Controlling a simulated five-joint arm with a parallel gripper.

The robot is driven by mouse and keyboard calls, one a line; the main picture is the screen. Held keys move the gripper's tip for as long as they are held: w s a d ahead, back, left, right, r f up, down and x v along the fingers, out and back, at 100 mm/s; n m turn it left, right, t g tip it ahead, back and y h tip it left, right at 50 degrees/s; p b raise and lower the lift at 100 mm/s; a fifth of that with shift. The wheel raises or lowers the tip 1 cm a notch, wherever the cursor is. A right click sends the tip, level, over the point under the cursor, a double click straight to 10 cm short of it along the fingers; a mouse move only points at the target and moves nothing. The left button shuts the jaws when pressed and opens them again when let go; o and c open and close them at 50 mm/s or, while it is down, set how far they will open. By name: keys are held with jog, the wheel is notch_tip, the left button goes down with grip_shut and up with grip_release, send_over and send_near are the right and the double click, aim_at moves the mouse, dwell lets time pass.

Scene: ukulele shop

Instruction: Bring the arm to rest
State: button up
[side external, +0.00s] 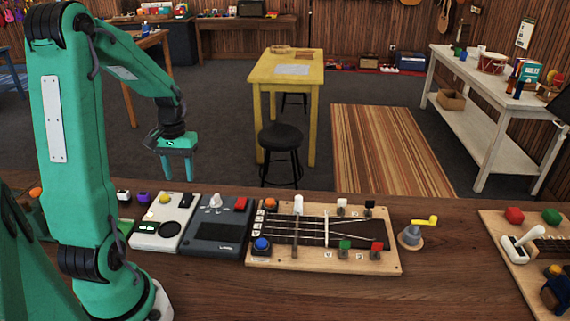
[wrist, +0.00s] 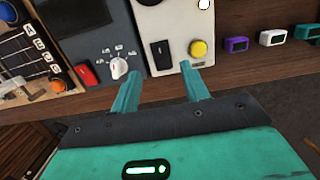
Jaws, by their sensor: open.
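My green arm stands at the left of the side external view, its upper part bent over toward the bench. My gripper (side external: 179,165) hangs fingers down above the far edge of the wooden bench, over the white and grey boxes, touching nothing. In the wrist view my gripper (wrist: 160,85) shows two green fingers spread apart with nothing between them. Beyond the fingertips lie the white box (wrist: 160,20) with a yellow button and black switch, and the dark grey box (wrist: 105,35) with a white knob and red switch.
A wooden string board (side external: 385,262) with coloured buttons lies mid-bench. A grey base with a yellow crank (side external: 412,236) stands to its right, and another board (side external: 495,225) with a white lever lies at the right edge. Small purple (wrist: 236,44) and white blocks sit near the white box.

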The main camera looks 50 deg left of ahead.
jog(key=shift+d+r, duration=0.1)
jog(key=w+d+r+m+t+y, duration=0.2)
jog(key=d+r+m+t, duration=0.15)
jog(key=d+r, duration=0.75)
jog(key=s+d+r+m+t, duration=0.1)
jog(key=s+d+m, duration=0.1)
jog(key=d, duration=0.5)
jog(key=s+d+r+m+t+h, duration=0.1)
jog(key=s+d+m+t, duration=0.1)
jog(key=d, duration=0.4)
jog(key=shift+s+d+r+m, duration=0.3)
jog(key=shift+d+m, duration=0.1)
jog(key=shift+m, duration=0.35)
